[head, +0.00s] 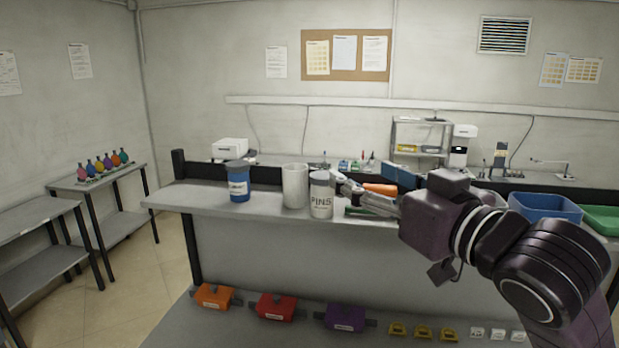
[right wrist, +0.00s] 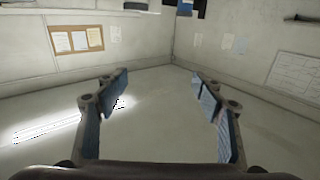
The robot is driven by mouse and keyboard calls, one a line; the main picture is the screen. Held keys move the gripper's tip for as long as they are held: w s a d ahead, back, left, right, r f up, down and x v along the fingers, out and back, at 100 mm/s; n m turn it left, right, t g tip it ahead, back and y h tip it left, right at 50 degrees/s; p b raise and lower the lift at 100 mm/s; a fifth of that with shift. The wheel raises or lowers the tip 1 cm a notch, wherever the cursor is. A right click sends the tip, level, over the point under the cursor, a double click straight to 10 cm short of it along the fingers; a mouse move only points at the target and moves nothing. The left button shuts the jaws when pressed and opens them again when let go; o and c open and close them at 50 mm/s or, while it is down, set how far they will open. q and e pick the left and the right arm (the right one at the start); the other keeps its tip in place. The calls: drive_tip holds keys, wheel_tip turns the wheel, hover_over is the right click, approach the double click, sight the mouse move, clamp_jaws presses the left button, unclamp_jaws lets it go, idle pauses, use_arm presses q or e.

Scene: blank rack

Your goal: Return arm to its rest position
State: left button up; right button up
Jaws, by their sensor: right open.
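My right arm comes in from the right in the head view. Its gripper (head: 350,191) points left over the bench, its tips close to the right side of the white jar marked PINS (head: 321,197). I cannot tell whether they touch it. My left gripper is not in view.
A plain white canister (head: 295,186) and a blue jar (head: 239,184) stand left of the PINS jar. An orange object (head: 380,189) lies behind my gripper. A blue bin (head: 545,207) and green tray (head: 602,218) are at the right. The bench's left end is clear.

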drive_tip(key=s+d+f+m+g+h, duration=0.1)
drive_tip(key=s+d+f+g+h, duration=0.15)
drive_tip(key=f, duration=1.35)
drive_tip(key=s+d+f+m+g+h, duration=0.1)
drive_tip(key=d+f+m+g+h, duration=0.15)
drive_tip(key=f, duration=1.25)
drive_tip(key=s+d+f+g+h, duration=0.2)
drive_tip(key=s+d+f+g, duration=0.15)
drive_tip(key=s+f, duration=0.9)
drive_tip(key=s+d+f+g+h, duration=0.1)
drive_tip(key=s+d+f+g, duration=0.25)
drive_tip(key=s+f, duration=0.9)
wheel_tip(320, 180, down, 30)
drive_tip(key=g+b, duration=0.2)
drive_tip(key=b, duration=0.5)
use_arm(q)
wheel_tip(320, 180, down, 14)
drive_tip(key=b, duration=0.7)
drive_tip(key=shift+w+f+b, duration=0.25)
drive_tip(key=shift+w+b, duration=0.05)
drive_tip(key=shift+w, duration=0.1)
use_arm(e)
drive_tip(key=s+d+f, duration=0.1)
drive_tip(key=s+f, duration=0.8)
drive_tip(key=f, duration=0.3)
drive_tip(key=s+d+f+g, duration=0.1)
drive_tip(key=s+f, duration=0.8)
drive_tip(key=f, duration=0.4)
drive_tip(key=shift+s+d+f, duration=0.3)
drive_tip(key=shift+s+d, duration=0.05)
